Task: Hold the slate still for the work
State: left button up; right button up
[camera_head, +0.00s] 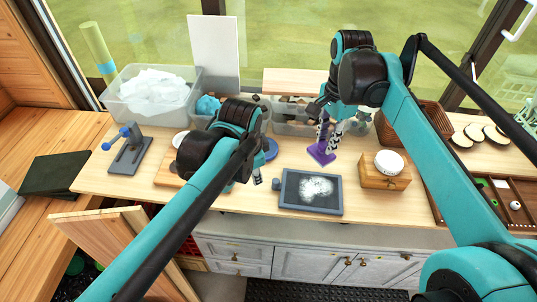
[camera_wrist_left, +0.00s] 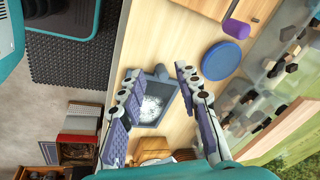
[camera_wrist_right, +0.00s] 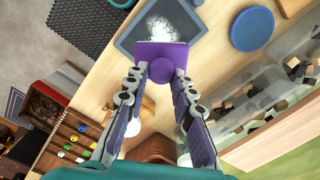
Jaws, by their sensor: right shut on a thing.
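The slate (camera_head: 311,192), a dark panel in a grey frame with a white chalky smudge, lies flat near the table's front edge. A small grey knob (camera_head: 276,184) is on its left side. My left gripper (camera_head: 258,181) is open and empty just left of the slate; in the left wrist view its fingers (camera_wrist_left: 157,72) are spread with the slate (camera_wrist_left: 152,108) beyond them. My right gripper (camera_wrist_right: 160,74) is shut on the knob of a flat purple pad (camera_head: 321,154), held behind the slate. The slate also shows in the right wrist view (camera_wrist_right: 128,42).
A wooden box (camera_head: 385,180) with a round white top stands right of the slate. A grey stand with a blue handle (camera_head: 130,156) is at left. A blue disc (camera_head: 270,148) and clear bins (camera_head: 150,112) lie behind. Bare table surrounds the slate's front left.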

aim_at(276, 181)
pick_arm(q)
jog(key=w+d+f+m+g, duration=0.1)
jog(key=w+d+m+g, duration=0.2)
jog(key=w+d+m, duration=0.4)
jog(key=shift+m, duration=0.8)
jog(key=f, duration=0.8)
jog(key=a+f, duration=0.1)
jog(key=f, duration=0.3)
jog(key=shift+s+f, duration=0.2)
jog(key=shift+s, duration=0.05)
jog(key=c, duration=0.7)
grip_shut()
